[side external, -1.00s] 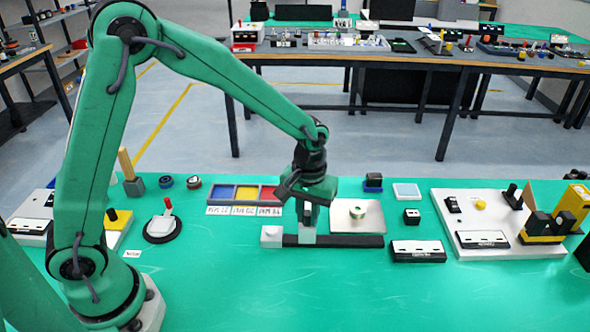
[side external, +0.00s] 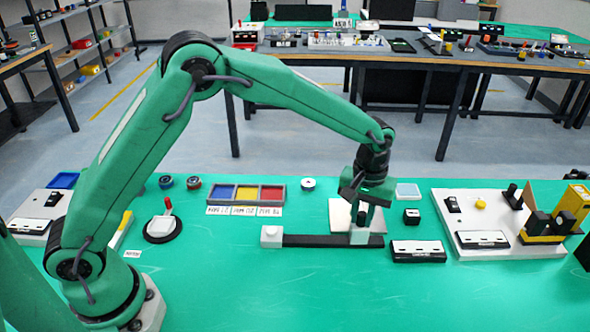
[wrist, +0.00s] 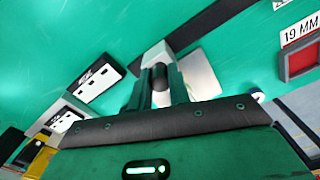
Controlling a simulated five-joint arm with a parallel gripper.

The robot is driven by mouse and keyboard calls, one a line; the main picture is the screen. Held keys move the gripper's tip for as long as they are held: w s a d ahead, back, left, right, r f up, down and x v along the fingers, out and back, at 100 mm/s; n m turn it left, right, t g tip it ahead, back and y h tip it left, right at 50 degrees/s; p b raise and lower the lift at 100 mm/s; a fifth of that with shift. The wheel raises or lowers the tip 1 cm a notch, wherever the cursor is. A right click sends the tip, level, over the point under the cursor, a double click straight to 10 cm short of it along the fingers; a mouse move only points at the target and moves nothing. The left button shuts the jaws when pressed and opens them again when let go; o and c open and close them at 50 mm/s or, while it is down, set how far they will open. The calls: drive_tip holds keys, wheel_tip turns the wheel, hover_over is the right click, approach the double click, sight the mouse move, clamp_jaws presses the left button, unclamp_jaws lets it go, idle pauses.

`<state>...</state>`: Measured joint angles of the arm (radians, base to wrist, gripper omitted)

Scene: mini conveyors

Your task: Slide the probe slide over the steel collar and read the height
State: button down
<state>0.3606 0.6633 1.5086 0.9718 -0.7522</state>
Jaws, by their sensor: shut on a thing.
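The probe slide is a light grey block (side external: 358,237) with a dark upright knob, on a black rail (side external: 320,241). My gripper (side external: 363,208) is shut on this knob. In the wrist view the slide (wrist: 156,52) and its dark knob show between my fingers (wrist: 160,85). The slide is toward the right part of the rail, in front of a pale plate (side external: 340,217). The plate also shows in the wrist view (wrist: 203,75). The steel collar cannot be made out on the plate; my gripper and the slide cover part of it. I cannot tell whether slide and collar touch.
A white block (side external: 271,236) ends the rail at left. Blue, yellow and red trays (side external: 247,184) with millimetre labels stand behind it, and a pale ring (side external: 308,184) lies beside them. A black-faced block (side external: 418,251) lies right of the rail.

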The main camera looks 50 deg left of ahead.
drive_tip(key=shift+w+d+r, duration=0.1)
drive_tip(key=shift+w+d, duration=0.35)
drive_tip(key=shift+w, duration=0.15)
drive_tip(key=c, duration=1.3)
unclamp_jaws()
drive_tip(key=shift+s, duration=0.1)
drive_tip(key=shift+r, duration=3.85)
